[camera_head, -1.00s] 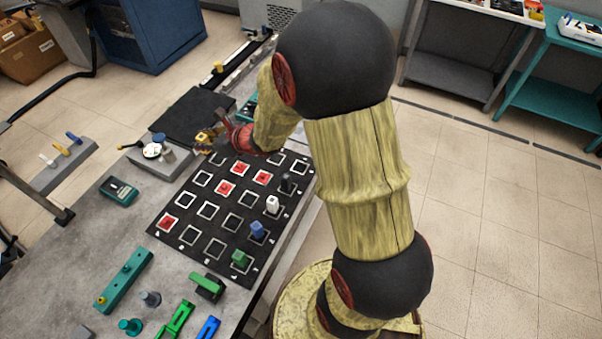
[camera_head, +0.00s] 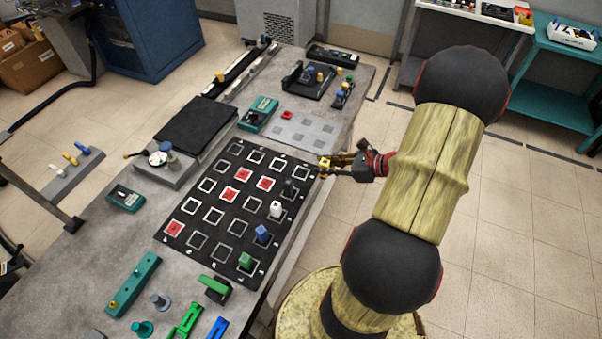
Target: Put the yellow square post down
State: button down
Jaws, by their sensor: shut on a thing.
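My gripper (camera_head: 333,167) is at the far right corner of the black grid mat (camera_head: 192,205), with the arm coming in from the right. It is shut on the yellow square post (camera_head: 324,163), which is small and partly covered by the fingers. I cannot tell whether the post touches the mat or hangs above it. Along the mat's right side stand a dark post (camera_head: 289,185), a white post (camera_head: 275,208), a blue post (camera_head: 262,232) and a green post (camera_head: 245,259). Red tiles (camera_head: 266,183) lie in some of the white-outlined squares.
Behind the mat are a grey plate with squares (camera_head: 300,130), a teal meter (camera_head: 258,113) and a black pad (camera_head: 196,125). A teal block (camera_head: 133,283) and green and blue clips (camera_head: 188,319) lie at the front. The bench edge runs close along the mat's right side.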

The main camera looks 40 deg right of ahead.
jog(key=shift+s+d+f, duration=0.1)
jog(key=shift+s+f, duration=0.05)
jog(key=shift+s, duration=0.1)
jog(key=w+f+b, duration=0.1)
jog(key=w+f, duration=0.2)
jog(key=w, duration=0.1)
jog(key=w+d+f+b, duration=0.1)
jog(key=w+f, duration=0.2)
jog(key=w, duration=0.1)
jog(key=w+f, duration=0.3)
jog(key=w, duration=0.2)
jog(key=shift+d+b, duration=0.3)
jog(key=shift+b, duration=0.1)
jog(key=shift+w+f, duration=0.15)
jog(key=shift+f, duration=0.2)
jog(key=shift+w+f+b, duration=0.15)
jog(key=shift+f+b, duration=0.3)
jog(key=shift+f, duration=1.15)
jog(key=shift+f, duration=0.1)
jog(key=c, duration=1.6)
grip_release()
jog(key=shift+c, duration=0.2)
